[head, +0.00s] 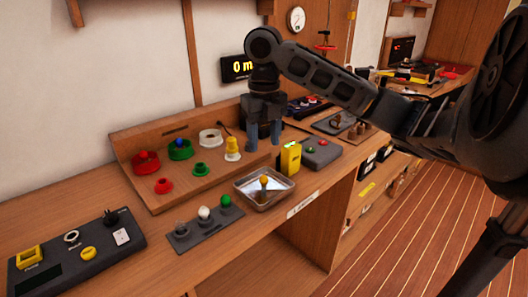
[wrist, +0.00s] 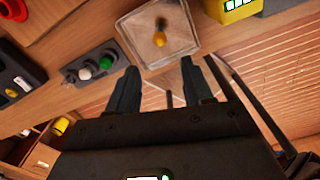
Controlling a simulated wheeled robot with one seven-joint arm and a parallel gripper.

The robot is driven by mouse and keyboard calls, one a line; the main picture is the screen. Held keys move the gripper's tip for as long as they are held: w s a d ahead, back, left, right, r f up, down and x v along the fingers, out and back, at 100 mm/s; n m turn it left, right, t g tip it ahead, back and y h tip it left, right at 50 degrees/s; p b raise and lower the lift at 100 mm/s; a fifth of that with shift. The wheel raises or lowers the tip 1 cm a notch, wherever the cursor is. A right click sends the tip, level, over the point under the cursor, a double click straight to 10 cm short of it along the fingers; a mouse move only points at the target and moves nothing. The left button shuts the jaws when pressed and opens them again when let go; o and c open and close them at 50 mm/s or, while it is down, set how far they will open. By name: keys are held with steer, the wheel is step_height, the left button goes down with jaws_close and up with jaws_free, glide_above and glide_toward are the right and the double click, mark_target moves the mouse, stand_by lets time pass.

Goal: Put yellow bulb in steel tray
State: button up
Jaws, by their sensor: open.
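The yellow bulb (head: 264,181) stands about upright inside the steel tray (head: 283,195), near its middle. In the wrist view the bulb (wrist: 160,40) shows within the tray (wrist: 190,45), just beyond my fingertips. My gripper (head: 264,147) is open and empty, pointing down, above and behind the tray in the head view. In the wrist view its two fingers (wrist: 160,72) are spread apart with nothing between them.
A dark strip (head: 208,230) with a grey, a white and a green bulb lies left of the tray. A yellow meter (head: 291,158) stands right behind the tray. A wooden rack (head: 140,185) holds several coloured spools. Bench space in front of the tray is clear.

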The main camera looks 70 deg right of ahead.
steer(key=shift+r, duration=0.35)
